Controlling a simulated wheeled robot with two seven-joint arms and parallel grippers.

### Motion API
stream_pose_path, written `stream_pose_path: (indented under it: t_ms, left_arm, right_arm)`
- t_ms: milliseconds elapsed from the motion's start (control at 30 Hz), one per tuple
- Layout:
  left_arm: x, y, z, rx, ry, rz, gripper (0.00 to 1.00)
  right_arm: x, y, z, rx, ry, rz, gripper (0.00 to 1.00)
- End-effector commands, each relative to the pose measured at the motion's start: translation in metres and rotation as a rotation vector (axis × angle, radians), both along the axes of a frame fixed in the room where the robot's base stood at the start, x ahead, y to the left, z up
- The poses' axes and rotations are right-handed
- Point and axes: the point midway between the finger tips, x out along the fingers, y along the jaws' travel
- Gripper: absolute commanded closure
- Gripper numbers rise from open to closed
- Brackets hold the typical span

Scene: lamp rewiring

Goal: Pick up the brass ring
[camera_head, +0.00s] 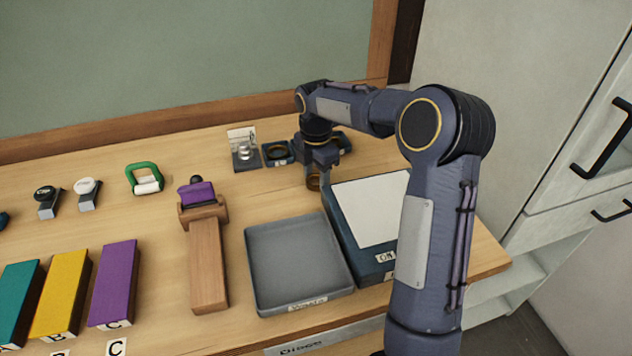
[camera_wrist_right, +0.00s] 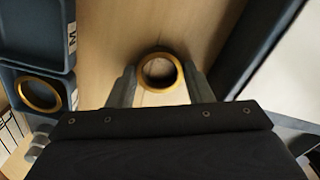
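A brass ring (camera_wrist_right: 160,72) sits between the two fingers of my right gripper (camera_wrist_right: 160,80) in the right wrist view. The fingertips lie against its left and right sides with no clear gap, and wood shows through its hole. In the head view my right gripper (camera_head: 318,172) points down at the back of the table, left of the blue box's far corner, with the ring (camera_head: 313,181) at its fingertips. Whether the ring touches the table is hard to tell. My left gripper is in neither view.
Another ring (camera_wrist_right: 40,94) lies in a small blue tray (camera_head: 277,160), beside a tray marked M (camera_wrist_right: 36,48). A grey tray (camera_head: 262,297) and a blue box with a white top (camera_head: 372,208) stand in front. A wooden stand (camera_head: 208,265) is further left.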

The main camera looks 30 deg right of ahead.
Motion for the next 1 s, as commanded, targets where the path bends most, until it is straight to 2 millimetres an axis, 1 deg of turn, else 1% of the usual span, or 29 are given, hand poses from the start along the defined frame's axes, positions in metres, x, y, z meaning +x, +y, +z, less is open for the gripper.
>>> stream_pose_path:
  t_ms: [33, 167, 200, 433, 567, 667, 767, 867, 1000]
  left_arm:
    - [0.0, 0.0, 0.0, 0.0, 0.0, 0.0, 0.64]
    - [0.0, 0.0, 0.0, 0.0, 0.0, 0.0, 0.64]
    - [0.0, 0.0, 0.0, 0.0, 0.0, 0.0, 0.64]
    - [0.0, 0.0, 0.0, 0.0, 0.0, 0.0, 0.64]
    - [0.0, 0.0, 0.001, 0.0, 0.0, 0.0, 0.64]
    - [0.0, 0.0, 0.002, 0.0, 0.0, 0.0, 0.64]
    - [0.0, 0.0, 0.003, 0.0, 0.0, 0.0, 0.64]
    - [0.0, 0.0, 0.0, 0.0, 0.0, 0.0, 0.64]
    - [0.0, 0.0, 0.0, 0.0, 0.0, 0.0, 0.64]
  right_arm:
    - [0.0, 0.0, 0.0, 0.0, 0.0, 0.0, 0.6]
    - [0.0, 0.0, 0.0, 0.0, 0.0, 0.0, 0.77]
    - [0.0, 0.0, 0.0, 0.0, -0.001, 0.0, 0.8]
    - [0.0, 0.0, 0.001, 0.0, -0.001, 0.0, 0.8]
    - [0.001, 0.0, 0.008, 0.0, -0.002, 0.0, 0.8]
    - [0.001, 0.0, 0.019, 0.0, -0.004, 0.0, 0.8]
    - [0.001, 0.0, 0.036, 0.0, -0.006, -0.001, 0.8]
    - [-0.015, 0.003, 0.051, 0.0, -0.006, 0.0, 0.8]
    - [-0.04, 0.01, 0.082, -0.001, -0.007, 0.001, 0.8]
